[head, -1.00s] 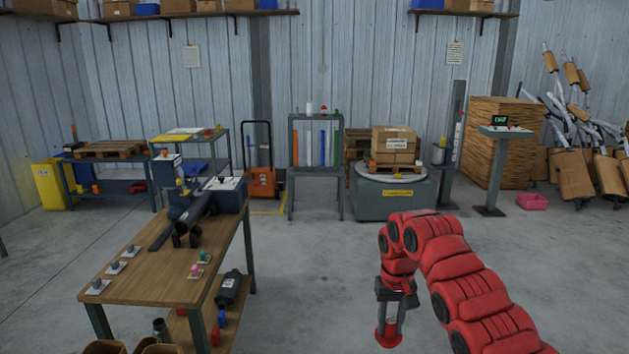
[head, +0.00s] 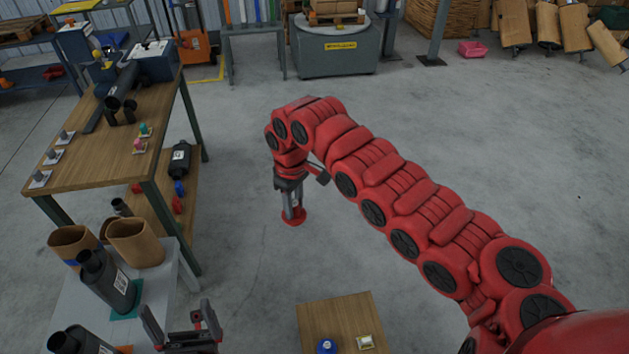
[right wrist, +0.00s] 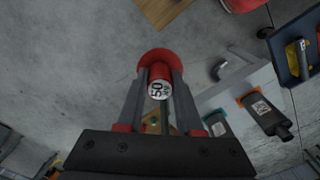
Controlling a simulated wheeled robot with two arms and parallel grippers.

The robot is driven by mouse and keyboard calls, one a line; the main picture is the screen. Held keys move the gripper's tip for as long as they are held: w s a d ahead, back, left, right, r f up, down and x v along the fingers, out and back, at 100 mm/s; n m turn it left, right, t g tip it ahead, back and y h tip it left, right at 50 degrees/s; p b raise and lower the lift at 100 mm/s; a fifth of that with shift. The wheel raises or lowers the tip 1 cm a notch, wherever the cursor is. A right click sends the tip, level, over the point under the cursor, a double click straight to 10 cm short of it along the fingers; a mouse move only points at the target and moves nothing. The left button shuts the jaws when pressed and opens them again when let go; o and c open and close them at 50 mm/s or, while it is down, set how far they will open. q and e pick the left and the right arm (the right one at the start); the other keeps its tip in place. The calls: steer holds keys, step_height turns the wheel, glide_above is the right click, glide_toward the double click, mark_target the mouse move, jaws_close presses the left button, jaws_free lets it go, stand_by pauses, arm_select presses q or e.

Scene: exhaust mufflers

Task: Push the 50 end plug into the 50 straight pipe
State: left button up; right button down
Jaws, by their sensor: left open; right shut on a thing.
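The 50 end plug (right wrist: 159,89) is red, with a wide round flange and a white end marked 50. My right gripper (right wrist: 160,74) is shut on it. In the head view, my right gripper (head: 292,204) hangs over bare floor with the plug's red flange (head: 293,217) facing down. My left gripper (head: 182,318) is open and empty at the lower left. A dark pipe (head: 122,86) lies on the wooden workbench, apart from both grippers. I see no 50 mark on any pipe, so I cannot tell which is the 50 straight pipe.
The wooden workbench (head: 88,162) stands at the left. A grey table (head: 155,297) with a black muffler (head: 106,282) and cardboard tubes (head: 136,243) is beside my left gripper. A small wooden table (head: 343,313) is at the bottom. The middle floor is clear.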

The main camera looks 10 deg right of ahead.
steer(key=a+f+n, duration=0.1)
steer(key=s+a+f+n, duration=0.1)
steer(key=a, duration=0.1)
steer(key=s+a+f+n, duration=0.1)
steer(key=shift+a+f+n, duration=0.1)
steer(key=shift+a+n, duration=0.15)
steer(key=shift+n, duration=0.05)
stand_by(0.4)
step_height(320, 180, up, 11)
steer(key=w+a+m, duration=0.1)
steer(key=w+m, duration=0.1)
steer(key=m, duration=1)
steer(key=shift+w+a+m, duration=0.15)
steer(key=shift+a+m, duration=0.1)
steer(key=shift+m, duration=0.05)
